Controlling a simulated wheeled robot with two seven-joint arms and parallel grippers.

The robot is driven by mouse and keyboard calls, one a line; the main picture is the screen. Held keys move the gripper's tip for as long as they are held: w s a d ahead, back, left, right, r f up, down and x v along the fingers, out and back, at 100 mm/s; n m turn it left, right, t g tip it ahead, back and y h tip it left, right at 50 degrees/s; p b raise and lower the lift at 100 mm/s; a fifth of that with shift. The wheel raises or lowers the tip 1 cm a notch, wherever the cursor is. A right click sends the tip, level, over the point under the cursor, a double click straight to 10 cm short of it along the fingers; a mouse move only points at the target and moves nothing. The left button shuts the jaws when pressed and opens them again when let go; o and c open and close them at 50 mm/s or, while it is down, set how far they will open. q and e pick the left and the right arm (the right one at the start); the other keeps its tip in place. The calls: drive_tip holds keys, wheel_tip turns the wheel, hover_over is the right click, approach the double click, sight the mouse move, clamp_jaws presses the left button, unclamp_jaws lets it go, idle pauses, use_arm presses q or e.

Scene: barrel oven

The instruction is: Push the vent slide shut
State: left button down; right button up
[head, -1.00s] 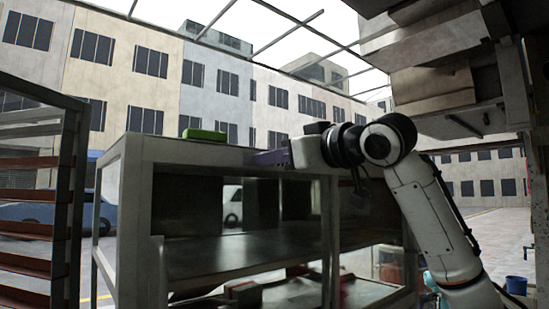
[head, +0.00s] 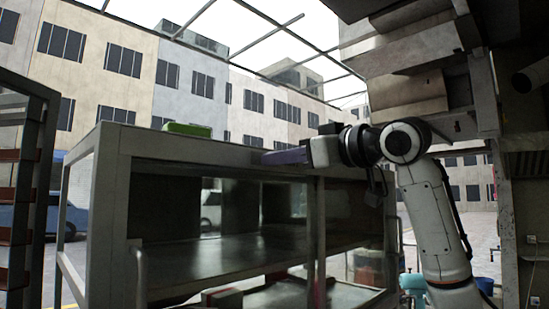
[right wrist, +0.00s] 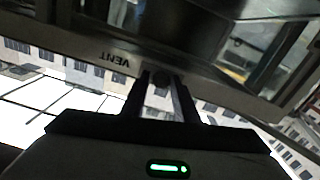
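The grey metal cabinet (head: 215,148) with glass sides stands in the middle of the head view. In the right wrist view its grey edge (right wrist: 90,45) carries the word VENT (right wrist: 115,58), upside down. My right gripper (head: 270,158) is at the cabinet's top front edge, coming in from the right. In the right wrist view its two dark fingers (right wrist: 164,80) stand apart, with their tips at the grey edge beside the lettering. A small dark piece (right wrist: 160,91) shows between them; I cannot tell if it is the vent slide or if they touch it. My left gripper is out of view.
A green object (head: 187,130) lies on the cabinet top, left of my right gripper. A rack with reddish shelves (head: 12,195) stands at the left edge. A grey hood (head: 410,100) hangs at upper right.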

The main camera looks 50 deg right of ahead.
drive_tip(key=shift+o, duration=1.4)
drive_tip(key=shift+s+d, duration=0.15)
drive_tip(key=shift+d, duration=0.1)
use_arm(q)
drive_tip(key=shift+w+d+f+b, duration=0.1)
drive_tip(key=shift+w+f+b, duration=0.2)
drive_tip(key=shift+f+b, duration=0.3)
use_arm(e)
drive_tip(key=s, duration=1)
drive_tip(key=shift+a, duration=0.15)
